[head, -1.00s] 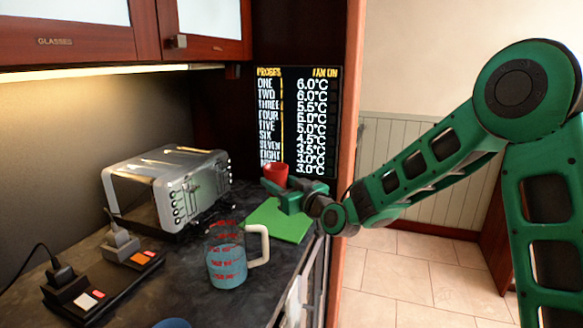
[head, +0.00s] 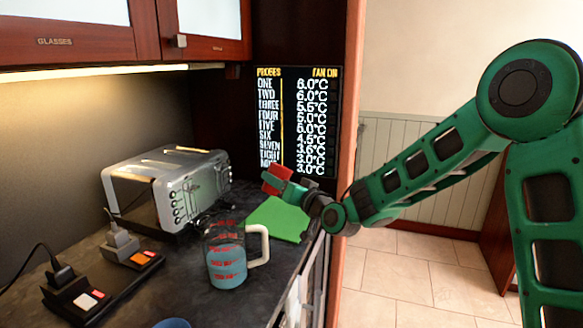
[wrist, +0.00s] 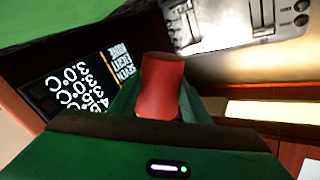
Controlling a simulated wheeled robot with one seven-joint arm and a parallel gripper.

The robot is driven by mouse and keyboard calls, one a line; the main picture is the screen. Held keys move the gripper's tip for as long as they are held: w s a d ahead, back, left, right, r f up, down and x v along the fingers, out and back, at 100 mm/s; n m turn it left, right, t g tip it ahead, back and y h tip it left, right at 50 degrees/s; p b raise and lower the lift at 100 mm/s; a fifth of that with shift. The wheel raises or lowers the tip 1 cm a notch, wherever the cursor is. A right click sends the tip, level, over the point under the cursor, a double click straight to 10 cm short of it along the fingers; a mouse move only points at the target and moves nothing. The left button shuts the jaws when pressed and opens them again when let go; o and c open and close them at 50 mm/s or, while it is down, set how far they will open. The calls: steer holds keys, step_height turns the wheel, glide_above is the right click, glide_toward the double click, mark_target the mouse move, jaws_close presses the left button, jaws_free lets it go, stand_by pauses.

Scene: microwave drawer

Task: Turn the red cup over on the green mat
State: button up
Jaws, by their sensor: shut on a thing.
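The red cup (head: 275,176) is held in my gripper (head: 280,184), above the far end of the green mat (head: 277,222). In the head view the cup is tilted and partly hidden by the green fingers. The wrist view shows the cup (wrist: 161,84) between the fingers of my gripper (wrist: 160,105), which are shut on it. The green mat (wrist: 70,18) fills the top left of the wrist view, and that picture looks rolled far over. The cup's mouth cannot be made out clearly.
A clear measuring jug (head: 226,262) with blue liquid and a pale handle stands just in front of the mat. A silver toaster (head: 170,188) is to the left. A temperature screen (head: 296,120) stands behind. A dark socket strip (head: 105,285) lies at front left.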

steer(key=m, duration=0.4)
steer(key=shift+m, duration=0.9)
steer(key=shift+m, duration=0.8)
steer(key=m, duration=0.4)
steer(key=shift+m, duration=0.4)
